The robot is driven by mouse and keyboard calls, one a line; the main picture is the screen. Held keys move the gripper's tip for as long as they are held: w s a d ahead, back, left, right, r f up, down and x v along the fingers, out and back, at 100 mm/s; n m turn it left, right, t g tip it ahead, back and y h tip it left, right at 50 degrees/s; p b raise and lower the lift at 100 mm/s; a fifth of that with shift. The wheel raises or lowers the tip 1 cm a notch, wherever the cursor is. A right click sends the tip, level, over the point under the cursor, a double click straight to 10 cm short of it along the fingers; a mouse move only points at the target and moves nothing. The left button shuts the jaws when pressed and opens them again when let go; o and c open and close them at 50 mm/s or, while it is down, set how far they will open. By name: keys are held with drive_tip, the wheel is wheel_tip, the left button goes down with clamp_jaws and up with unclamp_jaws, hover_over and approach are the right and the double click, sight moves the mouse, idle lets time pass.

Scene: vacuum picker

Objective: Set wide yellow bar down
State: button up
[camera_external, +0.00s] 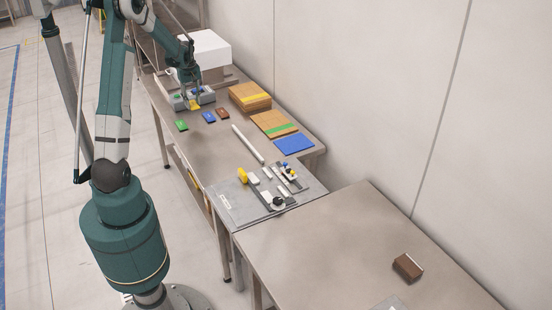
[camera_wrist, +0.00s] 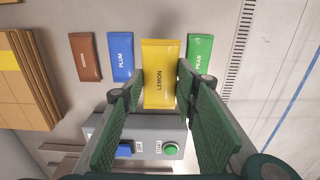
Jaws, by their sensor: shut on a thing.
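The wide yellow bar (camera_wrist: 160,58), labelled LEMON, is between the fingers of my gripper (camera_wrist: 160,82) in the wrist view. My gripper is shut on it. The bar looks larger than the bars around it, so it seems held above the table; the exact gap cannot be told. In the external view the yellow bar (camera_external: 195,106) shows small below my gripper (camera_external: 192,91), at the far end of the long table (camera_external: 205,150).
A green PEAR bar (camera_wrist: 201,50), a blue PLUM bar (camera_wrist: 121,55) and a brown bar (camera_wrist: 84,57) lie nearby. A grey button box (camera_wrist: 105,122) is close to my fingers. Cardboard stacks (camera_external: 250,105), a blue sheet (camera_external: 294,144) and a white rod (camera_external: 247,143) occupy the table.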

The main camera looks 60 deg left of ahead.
drive_tip(key=shift+w, duration=0.1)
drive_tip(key=w+d+m, duration=0.7)
drive_tip(key=w+d, duration=2.4)
drive_tip(key=w+d+r+m, duration=0.1)
drive_tip(key=w+d, duration=0.2)
drive_tip(key=d, duration=0.4)
drive_tip(key=w+d+m, duration=0.2)
drive_tip(key=w+d, duration=0.2)
drive_tip(key=d, duration=0.4)
drive_tip(key=w+d+m, duration=0.2)
drive_tip(key=d, duration=1.3)
drive_tip(key=w+d+m, duration=0.2)
drive_tip(key=w+d, duration=0.1)
drive_tip(key=d, duration=1.1)
drive_tip(key=s+d+m, duration=0.2)
drive_tip(key=d, duration=1.2)
drive_tip(key=s+d+r+m, duration=0.1)
drive_tip(key=s+d+m, duration=0.1)
drive_tip(key=d, duration=1.2)
drive_tip(key=shift+s+d+r+p, duration=0.15)
drive_tip(key=shift+s+d+p, duration=0.1)
drive_tip(key=shift+p, duration=0.1)
drive_tip(key=shift+f, duration=3.15)
